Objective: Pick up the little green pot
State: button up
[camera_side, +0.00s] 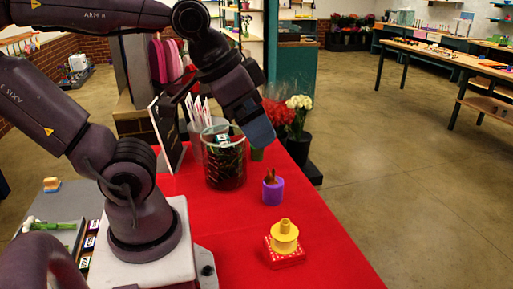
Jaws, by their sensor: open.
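The little green pot (257,153) stands on the red table just right of and behind a glass beaker. Only a small part of it shows, below my gripper, and the rest is hidden. My gripper (258,131) hangs above it in the picture, tilted down to the right, with a blue-grey tip. It is open, and I see nothing held in it. I cannot tell how far apart the gripper and the pot are in depth.
The glass beaker (223,165) with dark contents stands close left of the pot.

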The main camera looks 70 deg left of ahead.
dwell(0.5)
jog(key=w+a+f+m+g+y, duration=0.2)
jog(key=w+a+f+y, duration=0.15)
jog(key=a, duration=0.35)
jog(key=w+a+f+m+g+y, duration=0.25)
jog(key=w+a, duration=0.25)
jog(key=a, duration=0.3)
jog(key=w+a+f+m+g+y, duration=0.2)
jog(key=w+a+f, duration=0.2)
jog(key=a, duration=0.3)
jog(key=a+f+m+y, duration=0.1)
jog(key=a+f+m, duration=0.2)
jog(key=a+f, duration=0.3)
jog(key=w+a+f+m+y, duration=0.1)
jog(key=a+f+m+y, duration=0.1)
jog(key=a+f+m, duration=0.2)
jog(key=w+a+f+m+y, duration=0.1)
jog(key=a+f+m+y, duration=0.1)
jog(key=a+f, duration=0.7)
jog(key=shift+w+a+f+m, duration=0.1)
jog(key=shift+w+a+m, duration=0.15)
jog(key=shift+a+m, duration=0.45)
jog(key=shift+x, duration=3.05)
jog(key=shift+s, duration=0.1)
